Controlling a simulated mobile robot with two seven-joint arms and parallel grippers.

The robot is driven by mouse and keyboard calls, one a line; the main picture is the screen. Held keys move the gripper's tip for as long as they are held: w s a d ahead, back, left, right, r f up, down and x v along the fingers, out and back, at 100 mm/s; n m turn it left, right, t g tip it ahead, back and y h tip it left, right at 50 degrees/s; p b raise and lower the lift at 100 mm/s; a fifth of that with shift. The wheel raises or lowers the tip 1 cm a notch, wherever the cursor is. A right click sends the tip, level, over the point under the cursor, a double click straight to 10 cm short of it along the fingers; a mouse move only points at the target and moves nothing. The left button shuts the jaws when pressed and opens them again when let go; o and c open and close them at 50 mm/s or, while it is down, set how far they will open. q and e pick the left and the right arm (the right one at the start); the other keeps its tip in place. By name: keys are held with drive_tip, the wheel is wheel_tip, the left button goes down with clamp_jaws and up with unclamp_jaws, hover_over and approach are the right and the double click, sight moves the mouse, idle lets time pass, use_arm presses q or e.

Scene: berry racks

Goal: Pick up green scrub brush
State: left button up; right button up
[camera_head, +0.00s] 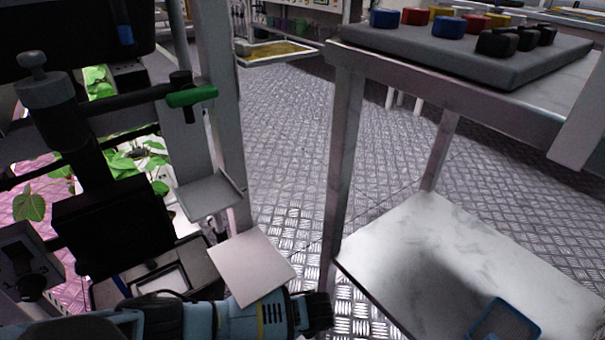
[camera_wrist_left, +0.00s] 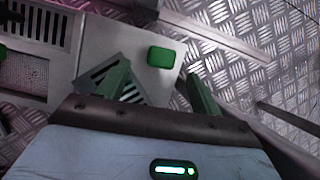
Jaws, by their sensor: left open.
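A small green rounded block (camera_wrist_left: 160,57), which looks like the green scrub brush, shows in the left wrist view near the edge of a grey metal surface (camera_wrist_left: 105,38). No bristles are visible. My left gripper (camera_wrist_left: 158,69) is open, its two green fingers spread apart. The block appears just beyond and between the fingertips, and I cannot tell the height gap. In the head view a green bar-shaped thing (camera_head: 191,95) is at a dark horizontal rod; I cannot tell whether it is the same thing. My left fingers are not discernible there. My right gripper is not in view.
A grey table with a dark slab (camera_head: 470,56) bearing coloured round pieces stands at the right. Below it is a pale shelf (camera_head: 430,235) with a blue-rimmed thing (camera_head: 503,320). Green plants (camera_head: 135,160) are behind the rig at left. Patterned floor (camera_head: 290,130) lies open between.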

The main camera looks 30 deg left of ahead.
use_arm(q)
drive_tip(key=b+x, duration=0.2)
drive_tip(key=x, duration=0.2)
drive_tip(key=shift+f+b, duration=0.3)
drive_tip(key=shift+w+a+f, duration=0.2)
drive_tip(key=shift+a+f, duration=0.05)
drive_tip(key=shift+f, duration=0.2)
drive_tip(key=c, duration=0.9)
drive_tip(key=shift+c, duration=0.8)
